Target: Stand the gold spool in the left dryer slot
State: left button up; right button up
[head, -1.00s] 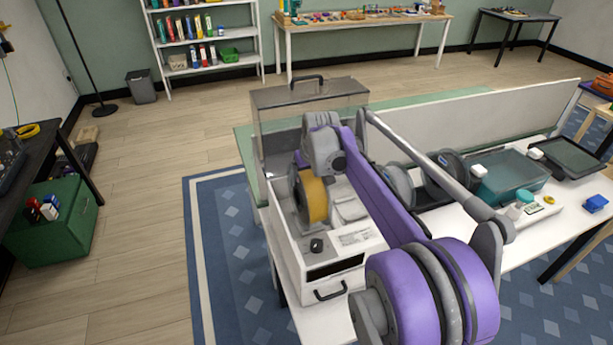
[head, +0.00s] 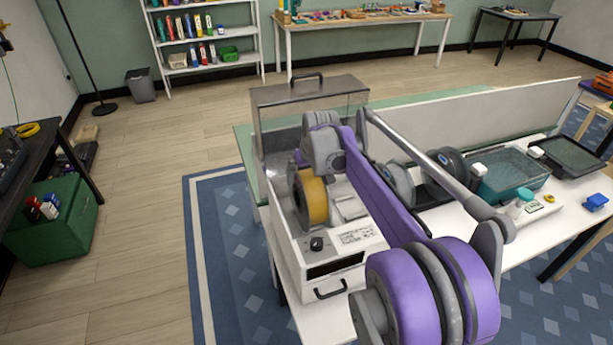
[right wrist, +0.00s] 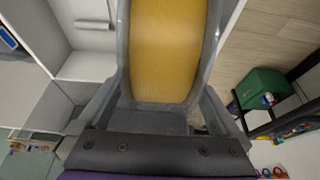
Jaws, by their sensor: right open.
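The gold spool (head: 312,197), gold filament between grey flanges, stands upright in the left part of the white dryer (head: 335,255). The dryer's clear lid (head: 285,105) is raised at the back. The spool fills the upper middle of the right wrist view (right wrist: 168,45). My right gripper (right wrist: 160,112) is open, with its fingers around the spool's near edge; whether they touch it I cannot tell. In the head view, my purple right arm hides part of the dryer and most of the gripper. My left gripper is not in view.
Dark spools (head: 450,168) lie on the white table right of the dryer, beside a teal clear-lidded bin (head: 510,178). A low white panel (head: 480,115) runs along the table's back. A green box (head: 55,225) stands on the floor at left.

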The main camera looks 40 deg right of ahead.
jog(key=v, duration=1)
jog(key=shift+s+r, duration=0.15)
jog(key=shift+r, duration=0.1)
